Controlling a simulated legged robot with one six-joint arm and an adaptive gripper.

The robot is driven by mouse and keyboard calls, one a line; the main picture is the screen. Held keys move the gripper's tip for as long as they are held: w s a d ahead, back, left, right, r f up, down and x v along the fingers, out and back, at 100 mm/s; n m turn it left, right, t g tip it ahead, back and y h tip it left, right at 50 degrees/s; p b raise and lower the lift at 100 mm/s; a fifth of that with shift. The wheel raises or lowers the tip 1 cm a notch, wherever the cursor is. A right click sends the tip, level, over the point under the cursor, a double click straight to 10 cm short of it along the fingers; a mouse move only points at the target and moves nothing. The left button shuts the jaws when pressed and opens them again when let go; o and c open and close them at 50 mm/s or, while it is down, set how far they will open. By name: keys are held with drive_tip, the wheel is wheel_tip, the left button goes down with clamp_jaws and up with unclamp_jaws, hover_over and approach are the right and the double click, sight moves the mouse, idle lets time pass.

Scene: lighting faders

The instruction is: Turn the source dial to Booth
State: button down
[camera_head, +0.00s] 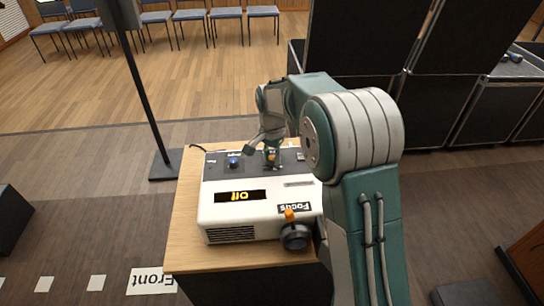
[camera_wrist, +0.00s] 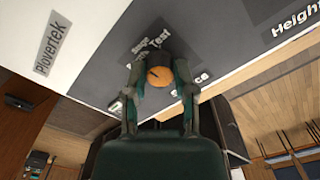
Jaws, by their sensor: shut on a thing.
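The source dial (camera_wrist: 159,76) shows an orange round top with a thin dark line across it, on a dark panel strip. Around it I read a label "Test" and a partly covered "Stage"; "Source" is also partly covered by a finger, and I cannot read "Booth". My gripper (camera_wrist: 157,82) has one finger on each side of the dial and is shut on it. In the head view my gripper (camera_head: 271,157) comes down on the top of the white console (camera_head: 218,219). I cannot tell which position the dial's line marks.
The console stands on a wooden table (camera_head: 186,215). It has a blue knob (camera_head: 234,161) left of my gripper, an "Off" display (camera_head: 240,196), and a black Focus knob (camera_head: 296,238) with an orange part at the front. A dark stand (camera_head: 148,95) rises at the left.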

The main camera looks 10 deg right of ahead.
sight(271, 157)
drive_tip(key=n, duration=0.4)
drive_tip(key=shift+f+n, duration=0.1)
drive_tip(key=shift+n, duration=2)
drive_tip(key=shift+c, duration=2.2)
unclamp_jaws()
drive_tip(key=shift+w, duration=0.1)
drive_tip(key=shift+a, duration=0.1)
wheel_tip(271, 157, up, 12)
